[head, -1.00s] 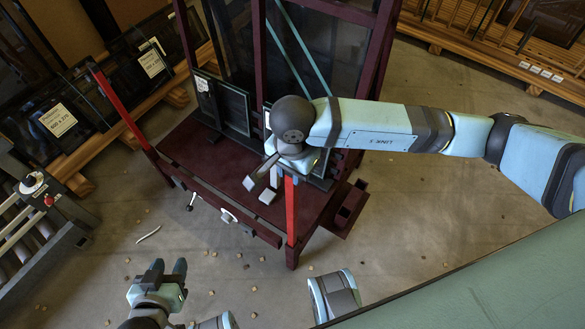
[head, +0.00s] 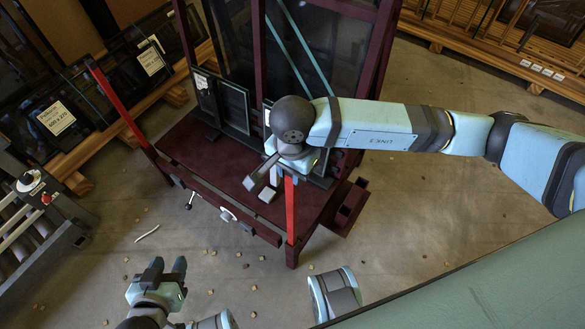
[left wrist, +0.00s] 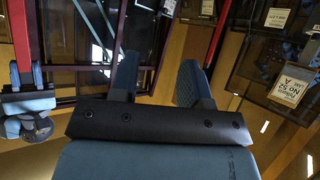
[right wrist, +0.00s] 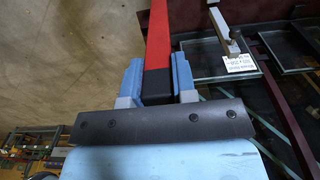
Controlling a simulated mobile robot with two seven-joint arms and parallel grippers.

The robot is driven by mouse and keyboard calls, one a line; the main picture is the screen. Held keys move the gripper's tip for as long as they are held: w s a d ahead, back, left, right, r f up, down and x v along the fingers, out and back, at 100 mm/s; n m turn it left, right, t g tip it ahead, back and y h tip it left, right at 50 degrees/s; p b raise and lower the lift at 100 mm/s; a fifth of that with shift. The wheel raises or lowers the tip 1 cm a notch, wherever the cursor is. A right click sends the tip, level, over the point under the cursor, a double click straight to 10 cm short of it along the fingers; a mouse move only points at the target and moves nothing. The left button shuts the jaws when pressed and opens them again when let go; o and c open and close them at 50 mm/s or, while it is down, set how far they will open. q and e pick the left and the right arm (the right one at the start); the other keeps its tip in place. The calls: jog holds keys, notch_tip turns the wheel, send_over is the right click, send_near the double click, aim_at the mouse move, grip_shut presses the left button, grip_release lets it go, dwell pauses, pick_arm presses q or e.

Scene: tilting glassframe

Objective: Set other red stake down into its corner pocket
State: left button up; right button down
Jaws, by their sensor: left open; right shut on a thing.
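The red stake (head: 291,210) stands about upright at the front right corner of the maroon cart (head: 195,150). My right gripper (right wrist: 157,72) is shut on its black-capped end, one finger on each side. In the head view the stake's lower end meets the corner, where the pocket is hidden; I cannot tell how deep it sits. The first red stake (head: 118,105) stands at the cart's front left corner, leaning in the picture. My left gripper (head: 167,270) is open and empty, in front of the cart and apart from both stakes.
Dark glass panes (head: 237,108) stand on the cart, under a maroon upright frame (head: 258,60). A roller conveyor (head: 40,225) is at the left. Racks of labelled panes (head: 60,120) stand behind it. Small chips litter the open floor in front.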

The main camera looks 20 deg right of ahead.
pick_arm(q)
jog(key=shift+w+r+b, duration=0.1)
jog(key=shift+b, duration=0.25)
pick_arm(e)
jog(key=shift+f, duration=0.35)
pick_arm(q)
jog(key=shift+d+f+b, duration=0.15)
jog(key=shift+f+b, duration=0.1)
jog(key=shift+b, duration=0.35)
pick_arm(e)
jog(key=shift+f, duration=0.7)
pick_arm(q)
jog(key=shift+r+t+b, duration=0.2)
jog(key=shift+t+b, duration=0.1)
jog(key=shift+b, duration=0.05)
pick_arm(e)
jog(key=shift+f, duration=0.35)
pick_arm(q)
jog(key=shift+d+f+h+b, duration=0.15)
jog(key=shift+f+h+b, duration=0.15)
jog(key=shift+b, duration=0.25)
pick_arm(e)
jog(key=shift+f, duration=0.6)
pick_arm(q)
jog(key=shift+r, duration=0.15)
pick_arm(e)
jog(key=c, duration=0.8)
grip_release()
jog(key=shift+c, duration=0.2)
